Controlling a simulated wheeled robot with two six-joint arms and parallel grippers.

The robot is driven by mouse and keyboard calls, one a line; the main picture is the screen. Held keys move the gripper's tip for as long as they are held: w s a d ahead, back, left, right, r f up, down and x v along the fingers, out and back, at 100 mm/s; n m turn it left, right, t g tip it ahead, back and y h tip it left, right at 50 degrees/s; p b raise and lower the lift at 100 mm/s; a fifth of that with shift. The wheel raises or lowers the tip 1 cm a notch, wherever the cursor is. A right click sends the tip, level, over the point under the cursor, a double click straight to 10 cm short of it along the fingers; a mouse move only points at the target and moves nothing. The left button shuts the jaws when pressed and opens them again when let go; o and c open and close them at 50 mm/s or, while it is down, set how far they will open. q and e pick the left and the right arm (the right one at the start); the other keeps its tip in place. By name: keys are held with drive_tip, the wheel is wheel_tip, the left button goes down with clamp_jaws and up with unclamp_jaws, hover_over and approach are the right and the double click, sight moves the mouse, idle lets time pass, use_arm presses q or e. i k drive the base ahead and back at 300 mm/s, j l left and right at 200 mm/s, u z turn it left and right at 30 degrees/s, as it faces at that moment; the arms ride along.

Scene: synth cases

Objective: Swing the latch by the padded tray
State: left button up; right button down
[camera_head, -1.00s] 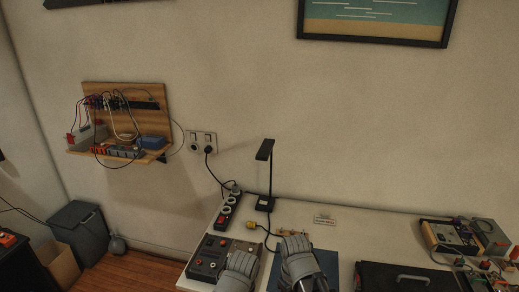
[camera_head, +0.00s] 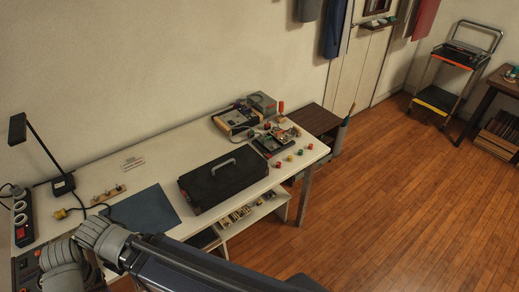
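No latch can be made out at this size. A closed black case (camera_head: 205,196) with a grey handle on top lies on the white table; any latch on its front is too dark to see. A small dark open tray (camera_head: 262,148) with parts in or on it lies at the table's far right end; I cannot tell whether it is padded. My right gripper (camera_head: 92,241) is over the table left of the blue mat, apart from the case. My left gripper (camera_head: 58,266) is beside it, low at the left. Neither gripper's fingertips show clearly.
A dark blue mat (camera_head: 146,211) lies left of the case. A lamp (camera_head: 63,184), a power strip (camera_head: 22,218) and a panel box (camera_head: 28,268) crowd the left end. Electronic units (camera_head: 236,120) and coloured knobs (camera_head: 289,158) stand right. Wooden floor (camera_head: 400,200) is open at right.

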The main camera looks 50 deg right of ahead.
sight(267, 157)
drive_tip(key=k+l, duration=0.1)
drive_tip(key=l, duration=1.8)
drive_tip(key=k+l, duration=0.15)
drive_tip(key=l, duration=1.8)
drive_tip(key=k+u, duration=0.05)
